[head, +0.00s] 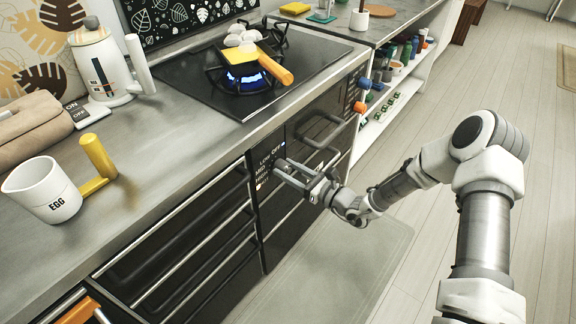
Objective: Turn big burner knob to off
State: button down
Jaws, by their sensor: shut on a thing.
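A small orange light (258,187) glows beside HIGH. My gripper (281,169) is at this panel, just right of the labels, shut on the big burner knob. The fingers hide most of the knob, so I cannot tell which label it points to.
A dark handle (322,131) sticks out just above and right of my gripper. A blue knob (365,83) and an orange knob (360,107) are farther right. A white EGG mug (42,190) and a kettle (100,62) stand on the counter. The floor at right is open.

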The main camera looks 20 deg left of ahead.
jog(key=shift+m+p, duration=0.75)
jog(key=shift+m, duration=0.45)
jog(key=shift+c, duration=1.5)
grip_release()
jog(key=p+v, duration=0.3)
jog(key=v, duration=1.4)
jog(key=shift+d, duration=0.25)
jog(key=shift+s+f, duration=0.1)
